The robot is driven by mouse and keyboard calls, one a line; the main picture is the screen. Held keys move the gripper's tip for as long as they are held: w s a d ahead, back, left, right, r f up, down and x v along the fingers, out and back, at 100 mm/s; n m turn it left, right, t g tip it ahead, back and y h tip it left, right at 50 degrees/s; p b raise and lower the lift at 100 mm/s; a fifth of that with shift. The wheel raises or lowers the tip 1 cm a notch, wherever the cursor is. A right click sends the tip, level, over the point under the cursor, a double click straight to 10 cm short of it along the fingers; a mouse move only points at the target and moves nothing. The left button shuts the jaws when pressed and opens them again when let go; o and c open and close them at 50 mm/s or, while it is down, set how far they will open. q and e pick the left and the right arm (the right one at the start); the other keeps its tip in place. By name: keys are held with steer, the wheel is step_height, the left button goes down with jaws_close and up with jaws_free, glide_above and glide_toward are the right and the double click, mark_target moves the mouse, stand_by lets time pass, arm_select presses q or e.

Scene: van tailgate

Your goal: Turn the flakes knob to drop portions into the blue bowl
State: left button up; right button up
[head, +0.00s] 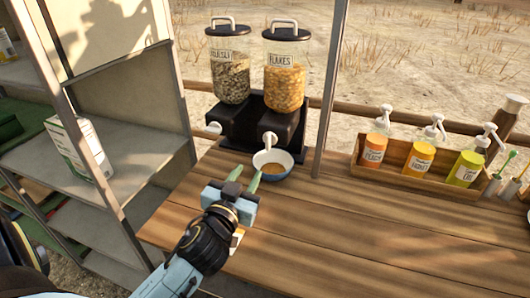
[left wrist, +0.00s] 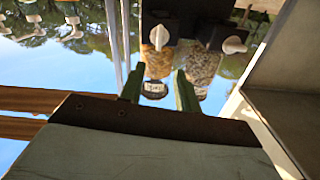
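The flakes dispenser (head: 285,80) is a clear jar of orange flakes with a black lid, on a black stand. Its white knob (head: 269,139) sticks out at the front, and it also shows in the upside-down left wrist view (left wrist: 159,37). The blue bowl (head: 274,178), white inside, stands below that knob with some brownish flakes in it. My left gripper (head: 242,176) is just left of and nearer than the bowl, its green fingers apart with nothing between them. In the left wrist view the fingers (left wrist: 159,88) point toward the dispensers. My right gripper does not show.
A second dispenser (head: 230,75) with darker grains and its own white knob (head: 214,128) stands to the left. A metal post (head: 329,95) rises right of the bowl. A wooden bottle rack (head: 410,158) is farther right. Grey shelves (head: 130,150) stand left. The front tabletop is clear.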

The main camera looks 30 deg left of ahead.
mark_target(267, 142)
arm_select(q)
steer(key=shift+n, duration=0.7)
steer(key=x, duration=1.3)
steer(key=shift+w+d+p, duration=0.1)
steer(key=shift+w+p, duration=0.05)
steer(key=shift+p, duration=0.2)
steer(key=shift+c, duration=0.3)
jaws_close()
